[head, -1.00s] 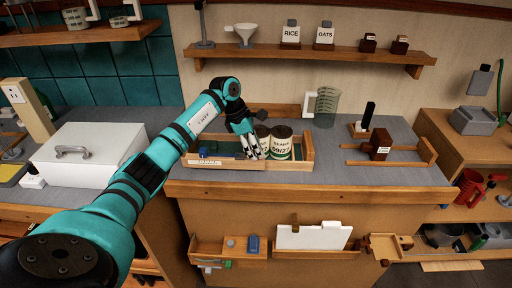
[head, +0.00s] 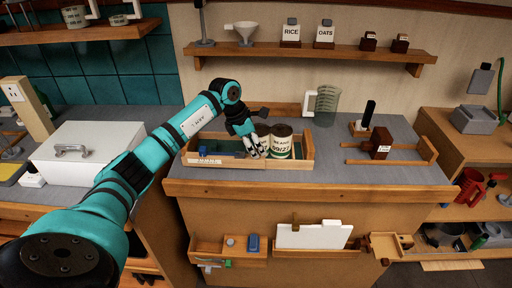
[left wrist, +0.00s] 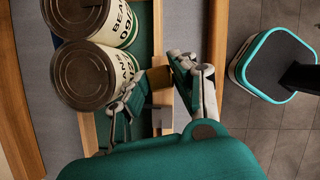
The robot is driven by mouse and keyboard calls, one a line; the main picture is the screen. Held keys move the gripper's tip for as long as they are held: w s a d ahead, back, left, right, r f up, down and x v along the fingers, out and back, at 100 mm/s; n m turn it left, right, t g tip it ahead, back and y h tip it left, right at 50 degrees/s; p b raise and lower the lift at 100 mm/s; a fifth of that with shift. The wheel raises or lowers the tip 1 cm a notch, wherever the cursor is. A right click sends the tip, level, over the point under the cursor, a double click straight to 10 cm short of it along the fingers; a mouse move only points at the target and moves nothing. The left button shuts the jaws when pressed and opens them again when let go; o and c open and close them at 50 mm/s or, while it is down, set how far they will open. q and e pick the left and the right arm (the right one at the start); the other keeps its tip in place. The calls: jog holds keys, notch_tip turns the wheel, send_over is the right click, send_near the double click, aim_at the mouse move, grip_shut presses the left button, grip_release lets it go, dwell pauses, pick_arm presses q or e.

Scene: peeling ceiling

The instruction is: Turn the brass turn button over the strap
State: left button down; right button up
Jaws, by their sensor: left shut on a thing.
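In the head view my left gripper (head: 256,151) points down at the tray's front edge and hides the button. My right gripper is not in view.
Bean cans (head: 281,143) stand in the tray (head: 290,165) right behind the gripper. A clear jug (head: 325,105) and a dark brown block (head: 380,142) are to the right. A white box (head: 88,155) is at left. Counter in front of the tray is narrow.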

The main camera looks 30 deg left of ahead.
pick_arm(q)
jog(key=n+t+y, duration=0.1)
jog(key=n, duration=0.2)
jog(key=shift+n, duration=0.3)
jog(key=n+y+b, duration=0.1)
jog(key=n, duration=0.2)
jog(key=shift+d+n, duration=0.15)
jog(key=shift+n, duration=0.15)
jog(key=n+y+b, duration=0.2)
jog(key=n, duration=0.2)
jog(key=shift+d, duration=0.1)
jog(key=shift+n+y+b, duration=0.5)
jog(key=shift+n+y, duration=0.1)
jog(key=shift+n, duration=1.2)
